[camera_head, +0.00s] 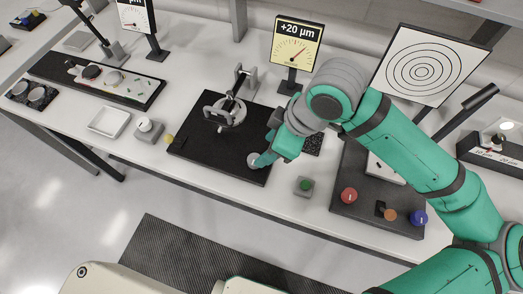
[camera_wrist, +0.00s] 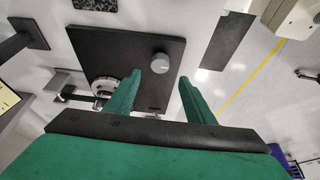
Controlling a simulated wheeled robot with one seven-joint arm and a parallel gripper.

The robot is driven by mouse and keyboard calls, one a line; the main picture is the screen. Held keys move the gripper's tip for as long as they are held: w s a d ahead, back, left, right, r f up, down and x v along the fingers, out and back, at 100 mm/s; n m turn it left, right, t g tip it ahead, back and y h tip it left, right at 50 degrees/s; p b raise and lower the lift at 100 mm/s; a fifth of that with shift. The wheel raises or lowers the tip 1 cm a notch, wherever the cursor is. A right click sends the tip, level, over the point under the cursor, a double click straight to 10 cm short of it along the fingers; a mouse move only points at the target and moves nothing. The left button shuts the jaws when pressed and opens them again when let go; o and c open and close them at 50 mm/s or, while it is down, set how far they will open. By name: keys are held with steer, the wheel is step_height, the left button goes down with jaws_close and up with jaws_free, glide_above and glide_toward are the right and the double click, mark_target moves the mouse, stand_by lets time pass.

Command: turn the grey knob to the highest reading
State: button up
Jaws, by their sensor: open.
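The grey knob (camera_head: 254,160) stands on the black base plate (camera_head: 200,148), near its front right corner. In the wrist view the grey knob (camera_wrist: 161,63) shows round, just past and between my two green fingertips. My gripper (camera_wrist: 160,78) is open with nothing between its fingers; in the head view my gripper (camera_head: 264,158) is right at the knob, partly over it. I cannot tell whether a finger touches it. The mirror mount (camera_head: 228,112) with its round ring stands on the same plate. The dial display (camera_head: 297,43) behind reads +20 µm, its needle pointing up and right.
A grey block with a green button (camera_head: 305,185) sits right of the plate. A dark panel (camera_head: 350,205) with red, orange and blue knobs lies farther right. A target board (camera_head: 424,65) stands behind my arm. A white tray (camera_head: 109,122) and another knob box (camera_head: 148,130) are left.

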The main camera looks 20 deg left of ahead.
steer(key=shift+v, duration=1.3)
